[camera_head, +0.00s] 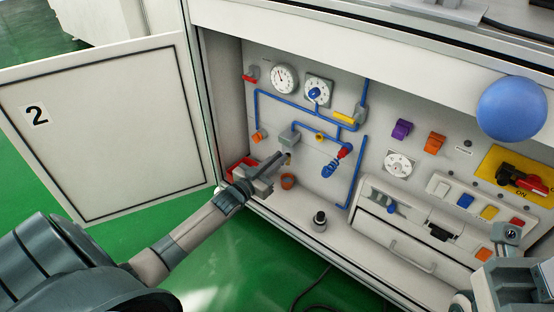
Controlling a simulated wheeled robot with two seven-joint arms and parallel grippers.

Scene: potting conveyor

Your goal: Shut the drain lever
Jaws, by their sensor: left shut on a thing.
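My left gripper (284,157) reaches in from the lower left to the panel inside the open cabinet. Its dark fingers are shut on a small part below the grey block (287,139) on the blue pipe. This part appears to be the drain lever; the fingers hide most of it, so its angle cannot be told.
The door marked 2 (105,130) stands open at the left. The panel carries gauges (285,79), a yellow handle (344,118) and a red-and-blue valve (337,160). A red bin (240,168) is beside my left gripper. A blue ball (511,108) is at the upper right.

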